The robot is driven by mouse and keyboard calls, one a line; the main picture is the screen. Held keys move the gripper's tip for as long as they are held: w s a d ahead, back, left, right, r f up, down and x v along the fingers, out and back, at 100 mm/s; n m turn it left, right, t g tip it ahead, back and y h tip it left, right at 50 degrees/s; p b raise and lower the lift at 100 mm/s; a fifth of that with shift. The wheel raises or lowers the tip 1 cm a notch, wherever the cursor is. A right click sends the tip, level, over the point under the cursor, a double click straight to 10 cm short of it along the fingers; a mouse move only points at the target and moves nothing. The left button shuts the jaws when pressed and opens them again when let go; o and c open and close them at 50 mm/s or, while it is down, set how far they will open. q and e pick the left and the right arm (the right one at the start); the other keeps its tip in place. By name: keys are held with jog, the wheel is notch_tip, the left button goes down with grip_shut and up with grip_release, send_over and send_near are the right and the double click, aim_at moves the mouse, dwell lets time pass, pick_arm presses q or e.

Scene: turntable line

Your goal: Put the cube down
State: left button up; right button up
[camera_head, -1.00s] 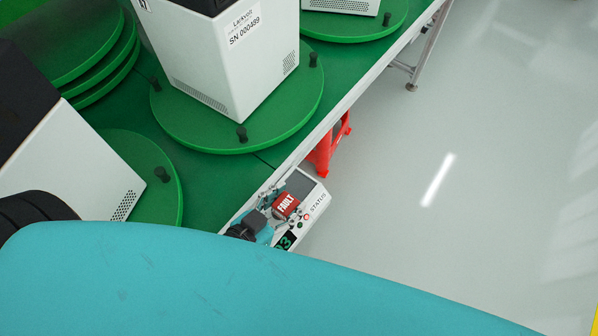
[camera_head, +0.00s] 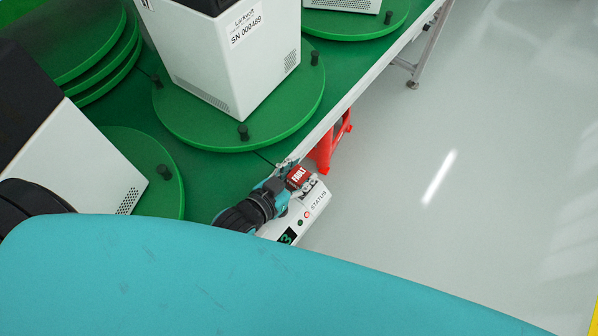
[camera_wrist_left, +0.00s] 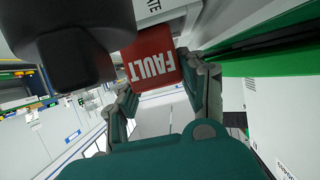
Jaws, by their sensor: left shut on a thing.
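The cube (camera_head: 299,176) is red with a white FAULT label. In the head view it is at the end of my left gripper (camera_head: 290,181), over the far end of the white status box (camera_head: 313,204) at the table edge. In the left wrist view the cube (camera_wrist_left: 152,66) sits between the two fingers of my left gripper (camera_wrist_left: 163,88), which is shut on it. Whether the cube's underside touches the box is hidden. My right gripper is not in view.
White machines (camera_head: 225,62) stand on green turntables (camera_head: 188,125) left of the box. A red support (camera_head: 326,150) is under the table edge. My teal arm covers the bottom.

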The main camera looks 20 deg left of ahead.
pick_arm(q)
jog(key=shift+f, duration=0.15)
jog(key=o, duration=0.9)
jog(key=shift+s+r, duration=0.1)
jog(key=shift+r, duration=0.15)
jog(key=v, duration=1.2)
